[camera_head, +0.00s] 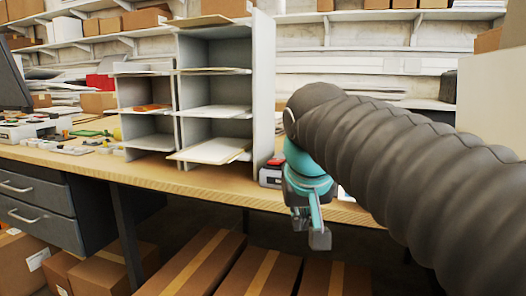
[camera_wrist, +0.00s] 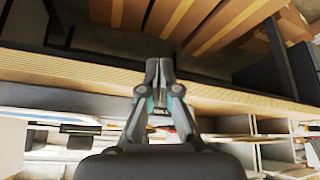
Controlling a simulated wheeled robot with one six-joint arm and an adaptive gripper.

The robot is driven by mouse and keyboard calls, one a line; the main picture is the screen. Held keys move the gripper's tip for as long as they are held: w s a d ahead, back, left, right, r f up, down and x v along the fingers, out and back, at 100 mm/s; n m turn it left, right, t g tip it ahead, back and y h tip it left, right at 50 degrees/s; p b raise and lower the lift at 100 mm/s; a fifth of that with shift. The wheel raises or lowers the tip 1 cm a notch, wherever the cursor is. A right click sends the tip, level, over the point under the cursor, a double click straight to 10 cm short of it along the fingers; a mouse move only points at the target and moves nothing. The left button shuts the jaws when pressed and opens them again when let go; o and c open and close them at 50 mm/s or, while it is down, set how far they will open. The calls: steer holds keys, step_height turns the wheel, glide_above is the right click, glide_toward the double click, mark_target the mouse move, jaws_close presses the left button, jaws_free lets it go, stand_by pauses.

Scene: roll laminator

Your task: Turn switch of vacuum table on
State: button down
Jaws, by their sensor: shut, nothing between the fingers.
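My gripper (camera_head: 319,236) hangs in front of the wooden table's front edge, right of centre in the head view. In the wrist view my gripper (camera_wrist: 157,66) has its two fingertips together with nothing between them. A small grey box with a red part on top (camera_head: 271,172) sits on the table near that edge, just left of my gripper and partly hidden by it. I cannot tell whether this box is the switch. No vacuum table or its switch can be made out clearly in either view.
The wooden table (camera_head: 160,172) bears grey shelf units (camera_head: 263,95) left of my arm. Grey drawers (camera_head: 38,212) are under its left end. Large cardboard boxes (camera_head: 205,258) lie on the floor below my gripper. The wrist view appears upside down, with the table edge (camera_wrist: 70,72) across it.

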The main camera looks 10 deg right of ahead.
steer(key=w+a+r+m+h, duration=0.1)
steer(key=w+a+r+m, duration=0.1)
steer(key=w+r, duration=0.4)
steer(key=w+a+r+m+h, duration=0.1)
steer(key=w+r+m, duration=0.1)
steer(key=w+r, duration=0.5)
steer(key=shift+w+a+r+m, duration=0.15)
steer(key=shift+a+r+m, duration=0.25)
steer(key=shift+r, duration=2.85)
steer(key=b, duration=0.3)
glide_above(276, 160)
steer(key=s, duration=0.2)
steer(key=f, duration=0.5)
steer(key=a+f, duration=0.1)
steer(key=f, duration=0.2)
steer(key=shift+w+f, duration=0.1)
steer(key=shift+f, duration=0.2)
steer(key=shift+s+a+f+b, duration=0.15)
steer(key=shift+f+b, duration=0.2)
steer(key=shift+f, duration=0.2)
steer(key=shift+s+d+f+b, duration=0.1)
steer(key=shift+f+b, duration=0.2)
steer(key=shift+f, duration=0.25)
steer(key=shift+a+f, duration=0.1)
steer(key=shift+f, duration=0.55)
